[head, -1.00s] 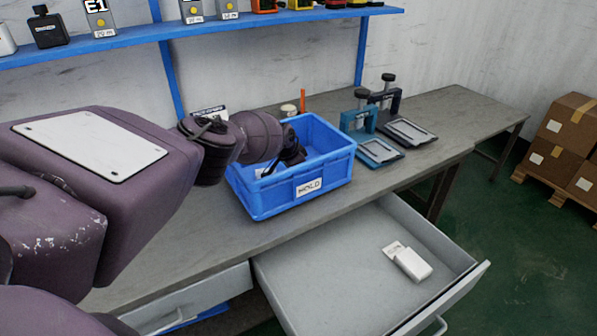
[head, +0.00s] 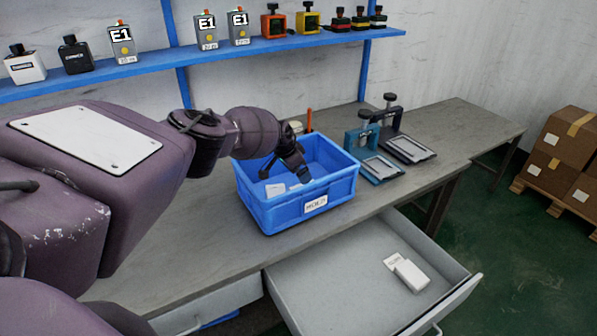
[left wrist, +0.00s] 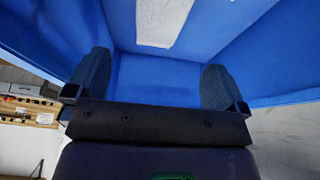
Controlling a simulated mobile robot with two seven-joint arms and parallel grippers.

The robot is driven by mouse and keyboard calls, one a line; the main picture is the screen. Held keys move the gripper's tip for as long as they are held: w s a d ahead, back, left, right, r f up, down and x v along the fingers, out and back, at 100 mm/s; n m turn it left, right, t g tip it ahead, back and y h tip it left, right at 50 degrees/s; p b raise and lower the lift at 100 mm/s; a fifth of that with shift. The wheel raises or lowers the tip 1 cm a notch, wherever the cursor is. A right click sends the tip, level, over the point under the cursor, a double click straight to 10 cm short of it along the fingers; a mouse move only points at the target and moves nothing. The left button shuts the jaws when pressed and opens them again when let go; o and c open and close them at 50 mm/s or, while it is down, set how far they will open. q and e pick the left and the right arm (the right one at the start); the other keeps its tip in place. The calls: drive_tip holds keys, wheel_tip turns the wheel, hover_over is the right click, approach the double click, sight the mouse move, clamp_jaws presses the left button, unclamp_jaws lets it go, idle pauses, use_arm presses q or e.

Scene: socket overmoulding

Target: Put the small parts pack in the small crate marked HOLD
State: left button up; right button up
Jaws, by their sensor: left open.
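The blue crate marked HOLD (head: 316,205) stands on the workbench. My left gripper (head: 301,174) reaches down into it from above. In the left wrist view my left gripper (left wrist: 158,85) is open, with nothing between its fingers. A flat whitish pack (head: 275,188) lies inside the crate, left of my gripper; a pale flat piece (left wrist: 163,20) also shows against the blue in the left wrist view. I cannot read any mark on it. A white box with a flap (head: 408,272) lies in the open drawer. My right gripper is not in view.
The grey drawer (head: 330,290) is open below the bench front. Two clamp fixtures (head: 375,168) and (head: 408,149) stand right of the crate. A blue shelf (head: 150,70) with bottles and boxes runs above. The bench's right end is clear.

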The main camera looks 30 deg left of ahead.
use_arm(q)
drive_tip(key=shift+p+v, duration=0.6)
drive_tip(key=shift+v, duration=0.45)
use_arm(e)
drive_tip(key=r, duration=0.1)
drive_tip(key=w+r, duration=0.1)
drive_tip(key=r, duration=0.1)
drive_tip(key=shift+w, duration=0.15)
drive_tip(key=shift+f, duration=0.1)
